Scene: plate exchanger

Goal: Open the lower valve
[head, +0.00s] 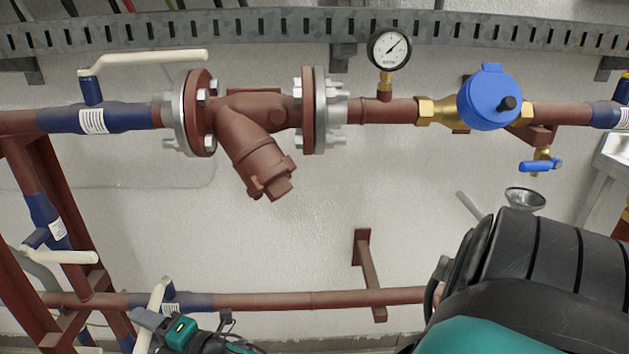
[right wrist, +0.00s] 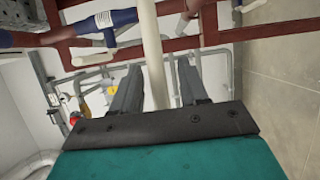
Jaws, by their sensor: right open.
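The lower valve (head: 190,301) is a blue fitting with a white label on the lower brown pipe. Its white lever handle (head: 158,294) lies roughly across the pipe. My right gripper (head: 145,320) is at this handle, with part of the handle hidden behind it. In the right wrist view the two dark fingers of my right gripper (right wrist: 160,72) are apart, with a white handle (right wrist: 150,35) running between them. Whether a finger touches it is unclear. My left gripper is not in view.
An upper pipe carries a blue valve with a white lever (head: 140,60), a brown strainer (head: 255,140), a gauge (head: 389,48) and a blue meter (head: 489,97). Another white-handled valve (head: 65,256) is at left. A brown bracket (head: 370,275) projects near the lower pipe. My right arm fills the lower right.

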